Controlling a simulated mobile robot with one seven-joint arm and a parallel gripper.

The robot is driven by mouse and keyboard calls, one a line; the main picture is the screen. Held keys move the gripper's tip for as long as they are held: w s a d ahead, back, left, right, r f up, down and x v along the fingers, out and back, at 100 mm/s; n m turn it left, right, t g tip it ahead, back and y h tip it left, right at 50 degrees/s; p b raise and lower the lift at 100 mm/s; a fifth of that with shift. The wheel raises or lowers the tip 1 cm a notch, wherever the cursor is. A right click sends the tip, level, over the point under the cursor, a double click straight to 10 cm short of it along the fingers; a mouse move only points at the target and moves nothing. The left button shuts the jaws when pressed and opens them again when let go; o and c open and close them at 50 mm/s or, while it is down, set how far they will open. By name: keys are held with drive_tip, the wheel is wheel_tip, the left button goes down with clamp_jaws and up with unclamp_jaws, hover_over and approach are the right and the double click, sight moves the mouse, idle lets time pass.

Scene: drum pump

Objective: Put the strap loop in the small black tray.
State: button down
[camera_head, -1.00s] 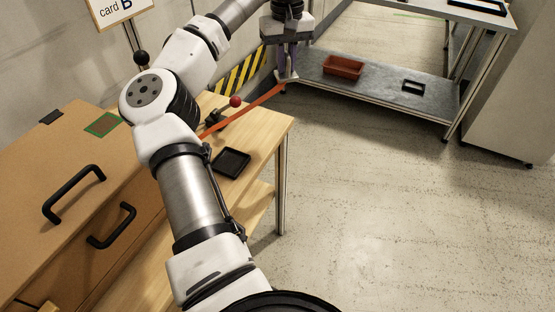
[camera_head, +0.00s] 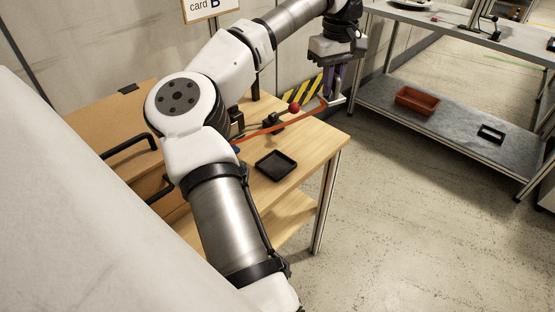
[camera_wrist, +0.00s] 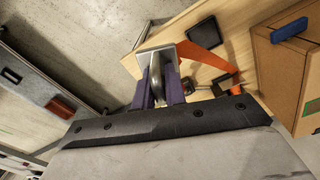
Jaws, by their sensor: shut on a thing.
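My gripper (camera_head: 331,90) has purple fingers and is shut on a metal end piece of an orange strap, the strap loop (camera_head: 275,126). The metal end (camera_wrist: 156,68) sits between the fingers in the wrist view, and the orange band (camera_wrist: 203,58) runs from it over the wooden table. In the head view the band slopes down to the left, and its far end is partly hidden by my arm. The small black tray (camera_head: 276,165) lies empty on the table, below and left of my gripper; it also shows in the wrist view (camera_wrist: 201,38).
A dark clamp with a red knob (camera_head: 294,108) stands by the strap behind the tray. A brown case (camera_wrist: 288,70) is beside it. The floor between is clear.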

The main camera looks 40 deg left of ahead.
drive_tip(key=s+a+n, duration=0.4)
drive_tip(key=s+a, duration=0.5)
wheel_tip(320, 180, down, 20)
drive_tip(key=shift+f+p, duration=0.1)
drive_tip(key=shift+p, duration=0.2)
drive_tip(key=shift+f, duration=0.1)
drive_tip(key=shift+f, duration=0.15)
drive_tip(key=c, duration=1.5)
unclamp_jaws()
drive_tip(key=shift+o, duration=0.2)
